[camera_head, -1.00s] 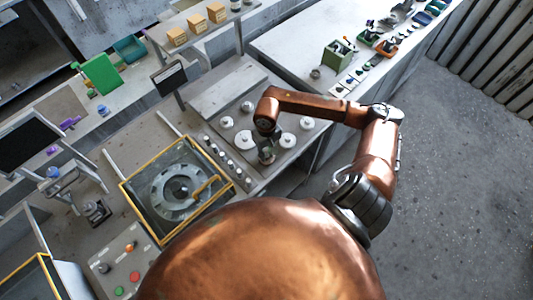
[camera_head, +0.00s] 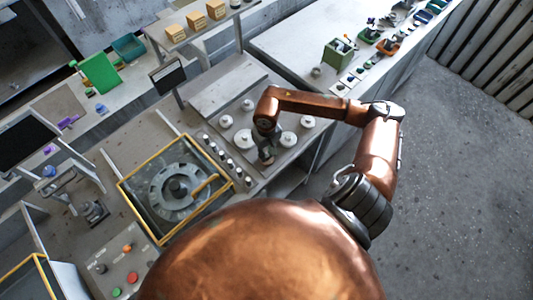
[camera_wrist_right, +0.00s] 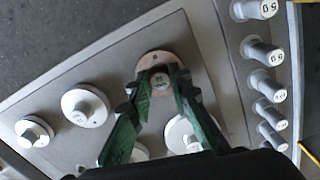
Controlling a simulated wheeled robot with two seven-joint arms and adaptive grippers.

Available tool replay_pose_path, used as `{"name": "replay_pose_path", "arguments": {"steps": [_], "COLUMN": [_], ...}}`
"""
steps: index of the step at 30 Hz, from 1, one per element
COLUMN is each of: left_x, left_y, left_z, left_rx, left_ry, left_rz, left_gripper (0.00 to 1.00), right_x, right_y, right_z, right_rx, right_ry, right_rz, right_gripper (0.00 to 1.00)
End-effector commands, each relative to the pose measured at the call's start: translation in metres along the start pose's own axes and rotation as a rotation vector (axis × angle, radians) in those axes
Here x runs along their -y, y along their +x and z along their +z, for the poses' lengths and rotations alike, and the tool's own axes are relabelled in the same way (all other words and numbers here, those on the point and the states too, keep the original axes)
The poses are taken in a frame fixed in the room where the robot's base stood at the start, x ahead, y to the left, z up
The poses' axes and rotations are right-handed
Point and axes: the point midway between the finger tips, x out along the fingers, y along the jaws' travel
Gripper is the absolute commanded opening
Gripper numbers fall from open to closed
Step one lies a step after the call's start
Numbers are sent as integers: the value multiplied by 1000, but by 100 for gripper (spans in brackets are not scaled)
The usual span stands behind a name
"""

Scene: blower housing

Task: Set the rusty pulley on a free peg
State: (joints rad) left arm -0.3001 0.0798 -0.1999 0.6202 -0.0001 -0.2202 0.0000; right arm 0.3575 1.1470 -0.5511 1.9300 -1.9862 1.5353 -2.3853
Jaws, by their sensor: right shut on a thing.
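The rusty pulley (camera_wrist_right: 148,60) is a pinkish-brown disc with a grey hub, at the top middle of the right wrist view. My right gripper (camera_wrist_right: 160,80) has its green fingers closed in on the hub. The pulley is at or just above the grey plate (camera_wrist_right: 205,45); I cannot tell whether it sits around a peg. In the head view my right gripper (camera_head: 266,147) points down at the front edge of this plate, and the pulley is mostly hidden. White pulleys (camera_wrist_right: 85,106) occupy other places on the plate. My left gripper is not in view.
A row of grey cylinders marked with numbers (camera_wrist_right: 262,52) stands beside the plate. A yellow-framed housing (camera_head: 178,188) is to its left in the head view. A green box (camera_head: 338,52) and several small parts stand on the bench at the upper right.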

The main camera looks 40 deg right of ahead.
Motion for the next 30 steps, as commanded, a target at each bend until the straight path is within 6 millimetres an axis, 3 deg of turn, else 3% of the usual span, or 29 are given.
{"name": "replay_pose_path", "arguments": {"steps": [4, 5, 13, 30], "left_x": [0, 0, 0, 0], "left_y": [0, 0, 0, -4], "left_z": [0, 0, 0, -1], "left_rx": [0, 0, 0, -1], "left_ry": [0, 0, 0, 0], "left_rz": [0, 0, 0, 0], "left_gripper": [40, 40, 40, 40], "right_x": [0, 0, 0, 0], "right_y": [-1, -1, -1, -10], "right_z": [0, 0, 0, 0], "right_rx": [-1, -1, -1, -1], "right_ry": [0, 0, 0, 0], "right_rz": [0, 0, 0, 1], "right_gripper": [0, 19, 37, 38]}}
